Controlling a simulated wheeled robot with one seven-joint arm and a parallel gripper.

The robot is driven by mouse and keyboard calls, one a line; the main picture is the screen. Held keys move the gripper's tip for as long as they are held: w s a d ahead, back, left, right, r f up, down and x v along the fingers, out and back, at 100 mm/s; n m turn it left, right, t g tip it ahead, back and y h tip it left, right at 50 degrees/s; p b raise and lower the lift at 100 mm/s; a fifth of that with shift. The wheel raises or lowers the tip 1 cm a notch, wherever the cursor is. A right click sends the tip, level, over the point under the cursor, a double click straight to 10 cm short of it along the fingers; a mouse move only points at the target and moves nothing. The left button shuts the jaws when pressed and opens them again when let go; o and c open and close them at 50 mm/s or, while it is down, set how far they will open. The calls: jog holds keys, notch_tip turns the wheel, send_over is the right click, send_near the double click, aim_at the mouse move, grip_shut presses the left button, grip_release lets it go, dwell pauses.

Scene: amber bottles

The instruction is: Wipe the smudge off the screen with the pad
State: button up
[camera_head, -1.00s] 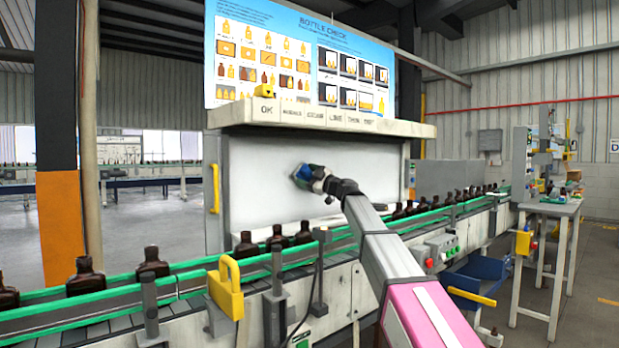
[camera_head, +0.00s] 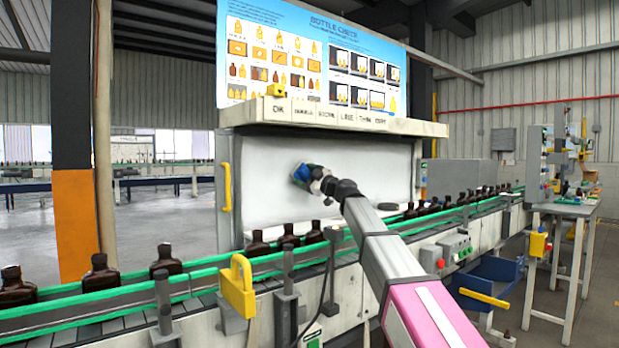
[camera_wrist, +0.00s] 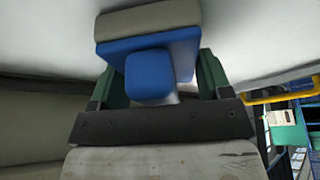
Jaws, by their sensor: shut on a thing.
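The screen (camera_head: 372,170) is a white upright panel behind the conveyor, under a shelf. My gripper (camera_wrist: 155,88) is shut on the blue pad (camera_wrist: 148,52), which has a grey face (camera_wrist: 148,18). In the head view the pad (camera_head: 301,174) is at the screen's middle left, and its face appears to be against or very close to the white surface. I cannot tell for certain whether it touches. No smudge can be made out on the visible part of the screen; the pad and my arm hide some of it.
A conveyor with green rails (camera_head: 210,264) runs across in front of the screen, carrying several amber bottles (camera_head: 165,262). A yellow handle (camera_head: 227,187) is at the screen's left. A yellow box-like fixture (camera_head: 238,287) stands at the conveyor's near edge. A shelf (camera_head: 330,120) overhangs the screen.

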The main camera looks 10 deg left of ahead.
aim_at(296, 176)
jog(key=shift+s+a, duration=1.3)
jog(key=shift+s, duration=0.05)
jog(key=shift+s+d, duration=0.95)
jog(key=shift+d, duration=0.2)
jog(key=shift+s+d, duration=0.95)
jog(key=shift+d, duration=0.2)
jog(key=shift+s, duration=0.1)
jog(key=shift+s+d, duration=0.9)
jog(key=shift+d, duration=0.2)
jog(key=w+a+r, duration=0.1)
jog(key=w+a, duration=0.3)
jog(key=a, duration=0.1)
jog(key=shift+w+r, duration=0.25)
jog(key=shift+r, duration=0.05)
